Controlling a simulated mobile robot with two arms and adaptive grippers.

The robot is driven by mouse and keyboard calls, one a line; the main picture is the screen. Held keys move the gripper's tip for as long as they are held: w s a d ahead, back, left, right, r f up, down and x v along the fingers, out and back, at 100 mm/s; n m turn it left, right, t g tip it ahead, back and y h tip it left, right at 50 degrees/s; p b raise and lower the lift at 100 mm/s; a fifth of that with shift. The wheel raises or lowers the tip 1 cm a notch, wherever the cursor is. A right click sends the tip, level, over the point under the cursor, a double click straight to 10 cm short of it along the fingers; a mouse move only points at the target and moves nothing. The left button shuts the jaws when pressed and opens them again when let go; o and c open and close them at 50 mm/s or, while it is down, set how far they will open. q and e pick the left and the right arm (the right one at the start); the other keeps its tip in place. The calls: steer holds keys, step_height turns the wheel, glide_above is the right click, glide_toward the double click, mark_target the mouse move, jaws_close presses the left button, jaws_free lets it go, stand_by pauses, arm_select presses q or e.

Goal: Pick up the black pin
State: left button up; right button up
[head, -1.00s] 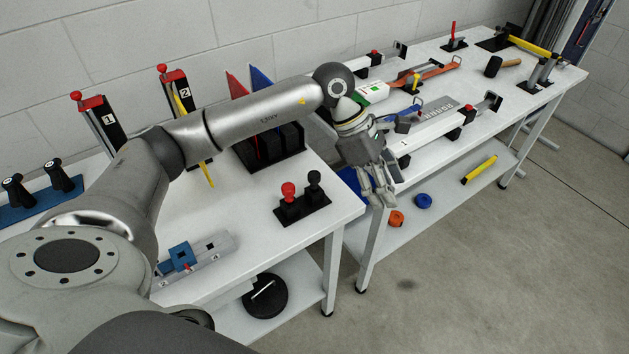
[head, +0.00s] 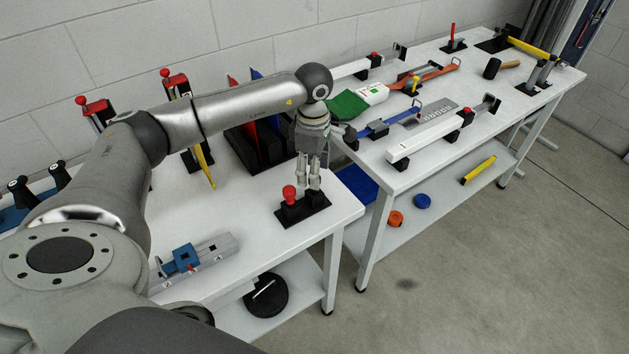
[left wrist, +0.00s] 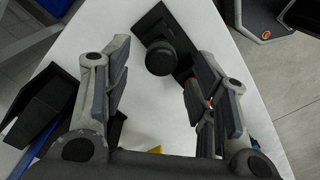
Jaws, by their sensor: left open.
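The black pin (left wrist: 160,57) shows in the left wrist view as a round black knob between the fingers of my left gripper, near their tips. It stands on a black base plate (left wrist: 150,20), which is also in the head view (head: 302,212) near the table's front corner. My left gripper (head: 309,187) points down over the right part of this base and hides most of the black pin there. Its fingers are open, with a gap on each side of the knob in the left wrist view. A red pin (head: 289,194) stands on the same base, just left of the fingers.
Black holders with red and blue upright pieces (head: 254,140) stand behind my gripper. A blue and grey vise-like fixture (head: 187,258) lies at the front left. A second table (head: 460,160) with tools stands to the right, across a gap. The tabletop left of the base is clear.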

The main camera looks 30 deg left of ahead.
arm_select(q)
steer(key=shift+d+f+p, duration=0.1)
steer(key=shift+f+p, duration=0.3)
steer(key=shift+f, duration=1.45)
steer(key=c, duration=1.2)
